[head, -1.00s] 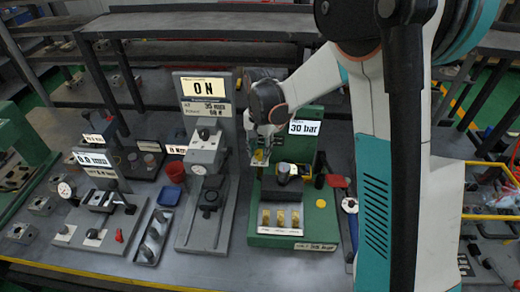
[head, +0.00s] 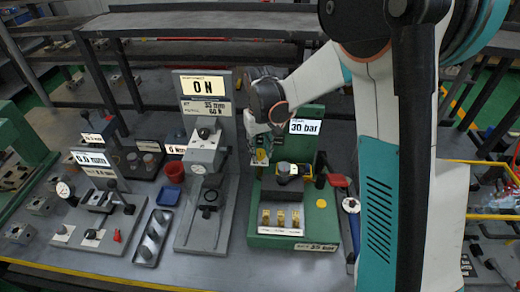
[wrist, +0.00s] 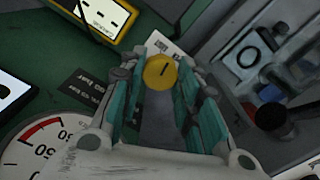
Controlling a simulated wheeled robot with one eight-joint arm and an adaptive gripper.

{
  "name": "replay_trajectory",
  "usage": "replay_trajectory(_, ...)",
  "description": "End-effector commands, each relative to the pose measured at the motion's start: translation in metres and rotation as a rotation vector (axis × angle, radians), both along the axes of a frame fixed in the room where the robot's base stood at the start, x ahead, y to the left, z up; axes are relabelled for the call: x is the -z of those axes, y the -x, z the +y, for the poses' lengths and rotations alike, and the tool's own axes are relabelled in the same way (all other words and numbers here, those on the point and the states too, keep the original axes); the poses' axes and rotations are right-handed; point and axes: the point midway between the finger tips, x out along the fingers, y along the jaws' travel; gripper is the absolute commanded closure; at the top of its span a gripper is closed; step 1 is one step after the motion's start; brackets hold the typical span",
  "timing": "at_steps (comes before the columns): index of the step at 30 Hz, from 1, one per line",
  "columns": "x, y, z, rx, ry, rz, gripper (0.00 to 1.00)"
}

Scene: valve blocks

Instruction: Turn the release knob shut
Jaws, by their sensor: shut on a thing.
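The yellow release knob (wrist: 160,72) shows in the wrist view as a round disc with a dark mark on its face. It sits between the teal fingers of my gripper (wrist: 160,84), which is shut on it. In the head view my gripper (head: 261,152) is at the left side of the green press stand (head: 258,222), with a bit of yellow at its tips. The stand's display (head: 304,127) reads 30 bar. Most of the knob is hidden by my gripper in the head view.
A dial gauge (wrist: 45,145) is close at the lower left in the wrist view. A grey test stand (head: 206,87) reading 0 N stands just left. Three brass-coloured pieces sit on the green base.

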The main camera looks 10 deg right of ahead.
Motion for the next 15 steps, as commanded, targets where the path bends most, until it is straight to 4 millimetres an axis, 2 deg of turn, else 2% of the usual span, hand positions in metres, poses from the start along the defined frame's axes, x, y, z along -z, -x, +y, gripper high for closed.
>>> replay_trajectory(6, 0.0002, -0.0001, 0.0001, -0.178, 0.0, 0.0, 0.94)
replay_trajectory(15, 0.0, -0.0001, 0.0, -0.345, 0.0, 0.0, 0.94)
